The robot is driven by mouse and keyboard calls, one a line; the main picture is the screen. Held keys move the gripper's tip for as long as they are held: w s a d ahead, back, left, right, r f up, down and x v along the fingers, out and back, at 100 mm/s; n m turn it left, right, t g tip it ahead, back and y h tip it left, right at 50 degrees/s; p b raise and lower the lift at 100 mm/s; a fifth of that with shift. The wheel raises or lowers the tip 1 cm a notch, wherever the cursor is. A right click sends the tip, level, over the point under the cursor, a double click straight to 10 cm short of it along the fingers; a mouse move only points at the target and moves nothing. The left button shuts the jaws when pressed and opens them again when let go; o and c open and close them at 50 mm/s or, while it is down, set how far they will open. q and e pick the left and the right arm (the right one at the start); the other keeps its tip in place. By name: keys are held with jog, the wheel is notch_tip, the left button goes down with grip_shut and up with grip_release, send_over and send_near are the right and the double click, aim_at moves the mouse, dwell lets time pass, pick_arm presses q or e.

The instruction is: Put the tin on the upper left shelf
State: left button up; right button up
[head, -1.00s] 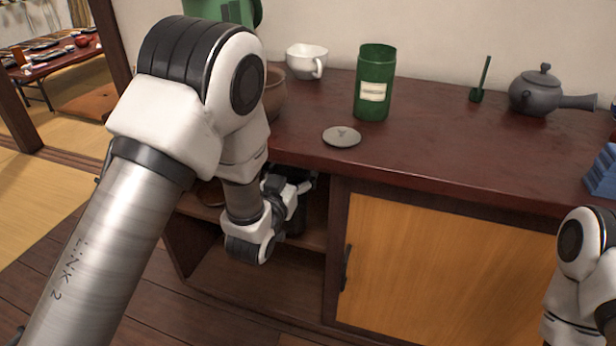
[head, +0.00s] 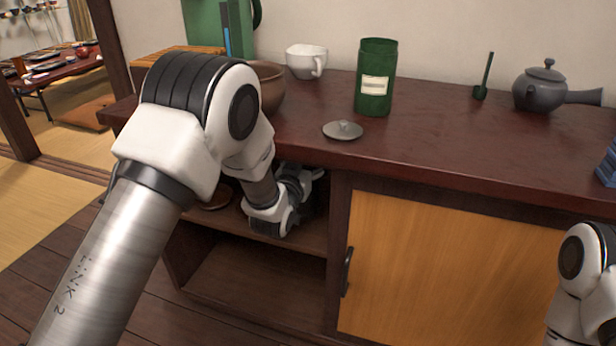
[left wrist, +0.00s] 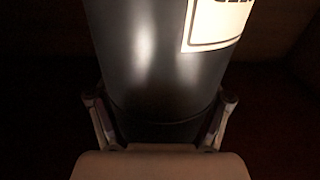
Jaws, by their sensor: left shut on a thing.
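A dark, near-black tin (left wrist: 145,50) with a cream label fills the middle of the left wrist view. My left gripper (left wrist: 160,122) is shut on it, with one finger on each side of its lower part. In the head view my left arm reaches into the open upper left shelf (head: 228,222) of the cabinet, under the counter top. The tin and the left fingers are hidden there by my arm and the shadow. I cannot tell whether the tin touches the shelf board. Only a link of my right arm shows at the lower right; its gripper is out of view.
On the counter (head: 450,140) stand a green canister (head: 375,98), a small grey lid (head: 342,131), a white cup (head: 306,62), a brown bowl (head: 268,88) and a dark teapot (head: 540,92). A brown round dish (head: 216,201) lies on the upper shelf. The lower shelf (head: 255,285) looks empty.

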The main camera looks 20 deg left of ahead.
pick_arm(q)
jog(key=f+b, duration=0.2)
jog(key=f, duration=0.2)
jog(key=shift+w+f, duration=0.2)
jog(key=shift+r, duration=0.35)
jog(key=shift+f, duration=0.15)
jog(key=o, duration=1.7)
jog(key=shift+o, duration=0.2)
